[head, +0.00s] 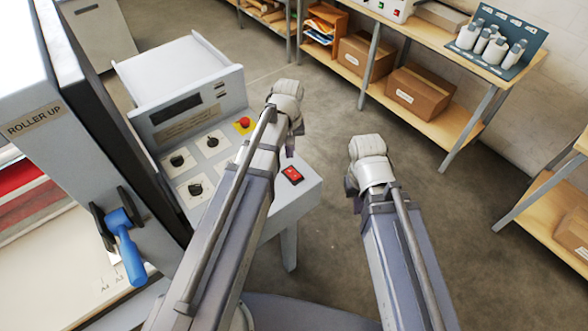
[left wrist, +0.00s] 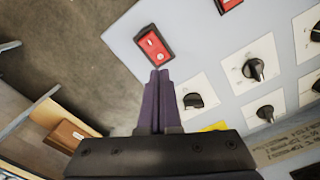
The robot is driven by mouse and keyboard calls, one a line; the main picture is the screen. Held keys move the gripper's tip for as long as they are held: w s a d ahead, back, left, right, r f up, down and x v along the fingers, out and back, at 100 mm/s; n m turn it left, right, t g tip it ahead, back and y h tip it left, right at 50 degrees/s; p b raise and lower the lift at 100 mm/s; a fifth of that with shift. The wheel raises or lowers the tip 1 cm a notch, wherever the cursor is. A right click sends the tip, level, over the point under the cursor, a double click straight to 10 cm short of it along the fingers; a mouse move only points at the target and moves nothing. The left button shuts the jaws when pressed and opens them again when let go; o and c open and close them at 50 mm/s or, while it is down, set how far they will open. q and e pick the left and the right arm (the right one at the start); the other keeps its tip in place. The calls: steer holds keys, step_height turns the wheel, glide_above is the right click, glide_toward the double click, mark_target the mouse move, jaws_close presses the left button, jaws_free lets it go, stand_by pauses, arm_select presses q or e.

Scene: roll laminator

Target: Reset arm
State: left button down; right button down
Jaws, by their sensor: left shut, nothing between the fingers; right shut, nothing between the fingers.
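My left gripper (head: 290,150) hangs over the right part of the laminator's control panel (head: 222,138). In the left wrist view its dark fingers (left wrist: 159,78) are shut together and empty. Their tips appear just beside a red rocker switch (left wrist: 153,46); I cannot tell whether they touch the panel. That switch seems to be the red one (head: 291,174) near the panel's right edge in the head view. My right gripper (head: 352,186) is out over the floor, right of the panel, shut and mostly hidden by its own wrist.
Several black knobs (head: 177,161) and a red emergency button (head: 244,123) on yellow sit on the panel. A blue-handled lever (head: 127,248) is on the "ROLLER UP" housing at left. Shelving with cardboard boxes (head: 417,92) lines the back wall. The floor right of the panel is clear.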

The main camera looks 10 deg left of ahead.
arm_select(q)
steer(key=s+d+f+m+b, duration=0.1)
steer(key=s+d+f+b, duration=0.1)
steer(key=s+f+b, duration=0.1)
steer(key=s+d+f+m+b, duration=0.2)
steer(key=s+d+f+b, duration=0.1)
steer(key=shift+d, duration=0.1)
steer(key=s+d+f+m+y+b, duration=0.1)
steer(key=s+d+f+m+b, duration=0.4)
steer(key=s, duration=0.3)
steer(key=shift+s+d, duration=0.15)
steer(key=shift+s, duration=0.05)
steer(key=shift+f, duration=0.2)
